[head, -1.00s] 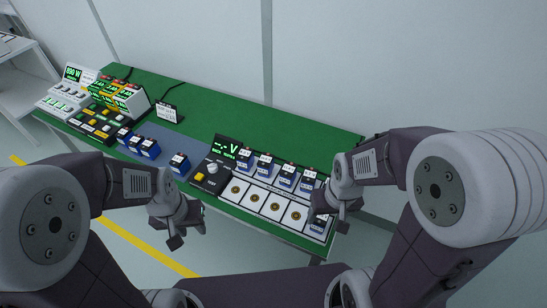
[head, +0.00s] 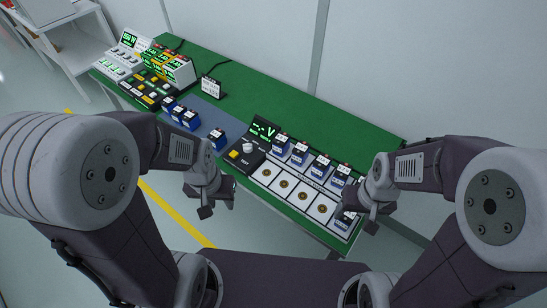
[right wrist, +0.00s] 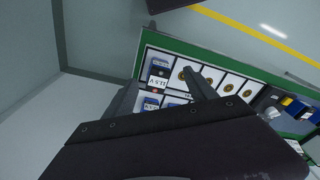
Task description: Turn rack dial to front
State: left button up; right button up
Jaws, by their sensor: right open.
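The black rack panel (head: 243,166) stands at the bench's front edge, with a pale round dial (head: 249,149), a yellow button (head: 234,154) and a green-lit display (head: 264,130) behind. The dial's pointing direction is too small to read. My left gripper (head: 218,207) is open and empty in front of the bench, nearer than the panel and apart from the dial. My right gripper (head: 358,219) is open near the right end of the row of white pads (head: 303,196). In the right wrist view its fingers (right wrist: 160,95) show over a blue labelled block (right wrist: 151,103); contact cannot be told.
Several blue blocks (head: 300,153) stand in slots behind the pads, and others (head: 190,119) on a grey-blue mat left of the panel. Button boxes and displays (head: 165,68) fill the bench's far left. The green back strip (head: 300,110) is mostly clear.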

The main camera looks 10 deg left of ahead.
aim_at(247, 147)
jog(key=i+j+u, duration=0.2)
jog(key=j, duration=0.25)
jog(key=i+j+u, duration=0.2)
jog(key=j, duration=0.25)
jog(key=i+j+u, duration=0.2)
jog(key=j, duration=0.2)
jog(key=k, duration=0.05)
